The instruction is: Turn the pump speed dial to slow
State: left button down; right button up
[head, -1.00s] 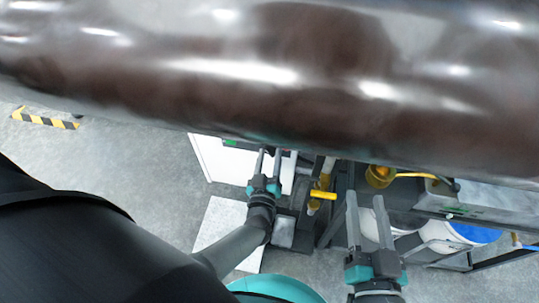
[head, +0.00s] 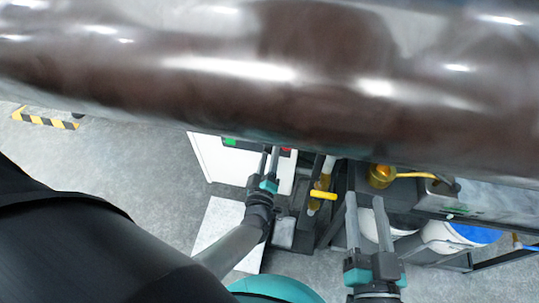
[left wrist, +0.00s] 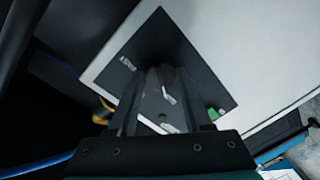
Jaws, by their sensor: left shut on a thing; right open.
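The pump speed dial (left wrist: 160,85) is a dark round knob on a dark square panel (left wrist: 160,30) in the left wrist view. A white pointer mark (left wrist: 168,98) shows on it. Small white labels sit at the panel's left and near its lower edge; I cannot read them surely. My left gripper (left wrist: 160,100) is shut on the dial, one finger on each side. In the head view my left gripper (head: 270,152) reaches to the white cabinet (head: 215,165); the big roll hides the dial there. My right gripper (head: 365,205) is open and empty.
A large shiny brown roll (head: 250,80) crosses the top of the head view. A green button (head: 230,142) and a red one (head: 286,149) show on the cabinet. A yellow valve handle (head: 322,195) and a brass fitting (head: 381,176) stand between and beside my grippers.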

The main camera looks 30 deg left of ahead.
pick_arm(q)
jog(key=shift+c, duration=1.6)
grip_release()
pick_arm(e)
jog(key=shift+r, duration=0.1)
pick_arm(q)
jog(key=shift+s, duration=0.1)
jog(key=shift+p+v, duration=0.45)
jog(key=shift+v, duration=0.4)
jog(key=f+p+v, duration=0.1)
jog(key=p+v, duration=0.2)
jog(key=v, duration=1)
jog(key=shift+s+r+p, duration=0.2)
jog(key=shift+r+p, duration=0.1)
jog(key=shift+r, duration=0.2)
pick_arm(e)
jog(key=d+f+g+h, duration=0.3)
jog(key=d+g, duration=0.3)
jog(key=g, duration=0.1)
jog(key=shift+s+d+f+n+g+h, duration=0.2)
jog(key=shift+s+d+n+g+h, duration=0.1)
jog(key=shift+s+d+n+h, duration=0.1)
